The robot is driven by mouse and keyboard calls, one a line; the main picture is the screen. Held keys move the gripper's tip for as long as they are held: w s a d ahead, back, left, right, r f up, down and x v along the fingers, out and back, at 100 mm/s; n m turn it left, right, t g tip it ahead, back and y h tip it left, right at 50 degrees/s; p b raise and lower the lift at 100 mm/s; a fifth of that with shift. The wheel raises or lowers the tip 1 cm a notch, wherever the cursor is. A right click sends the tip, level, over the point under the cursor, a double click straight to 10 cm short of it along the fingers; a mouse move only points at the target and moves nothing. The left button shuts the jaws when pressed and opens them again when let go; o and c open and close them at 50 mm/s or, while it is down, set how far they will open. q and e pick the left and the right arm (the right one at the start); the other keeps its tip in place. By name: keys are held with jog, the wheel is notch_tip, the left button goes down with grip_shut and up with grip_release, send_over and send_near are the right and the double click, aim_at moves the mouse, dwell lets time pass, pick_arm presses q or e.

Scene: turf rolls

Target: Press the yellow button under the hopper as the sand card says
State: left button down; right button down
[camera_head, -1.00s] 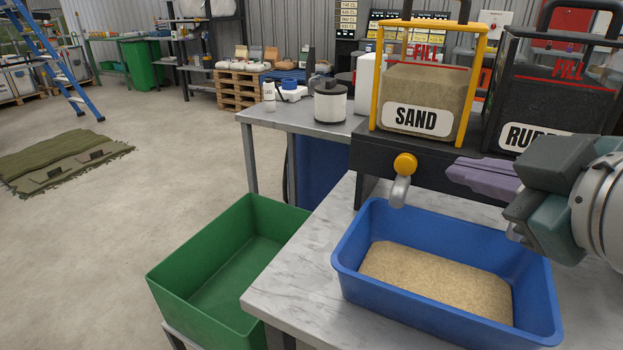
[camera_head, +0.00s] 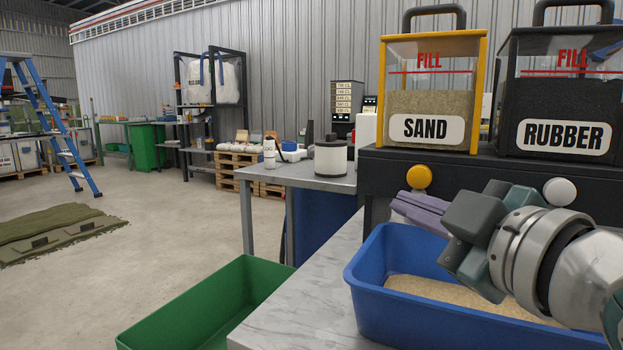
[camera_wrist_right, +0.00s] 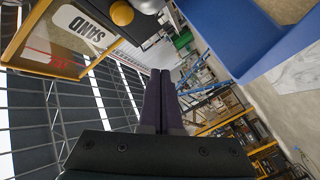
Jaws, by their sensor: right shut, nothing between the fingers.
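The yellow button (camera_head: 419,176) is a round knob on the dark bench front, below the yellow-framed hopper labelled SAND (camera_head: 433,100). The sand in it stands below the red FILL line. My right gripper (camera_head: 394,205) is shut and empty, its purple fingers just below the button and seemingly apart from it. The spout under the button is hidden behind the gripper. In the right wrist view the button (camera_wrist_right: 122,13) is at the top, left of the shut fingertips (camera_wrist_right: 160,73). I cannot make out which thing is the sand card. My left gripper is not in view.
A blue tray (camera_head: 365,290) holding sand is under my right gripper. A black RUBBER hopper (camera_head: 560,95) with a white button (camera_head: 560,191) stands to the right. A green bin (camera_head: 235,285) is at lower left. A dark box with labelled rows (camera_head: 347,100) stands behind.

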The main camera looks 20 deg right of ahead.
aim_at(411, 181)
jog(key=shift+w+d, duration=0.1)
jog(key=w+d+b, duration=0.2)
jog(key=w+d, duration=0.3)
jog(key=d, duration=0.1)
jog(key=shift+w+d+b, duration=0.25)
jog(key=shift+b, duration=0.05)
jog(key=shift+w, duration=0.1)
dwell(1.9)
jog(key=shift+w+d, duration=0.2)
jog(key=shift+d, duration=0.1)
jog(key=shift+w+d+f, duration=0.1)
jog(key=shift+w+d, duration=0.25)
jog(key=shift+d, duration=0.1)
dwell(1.3)
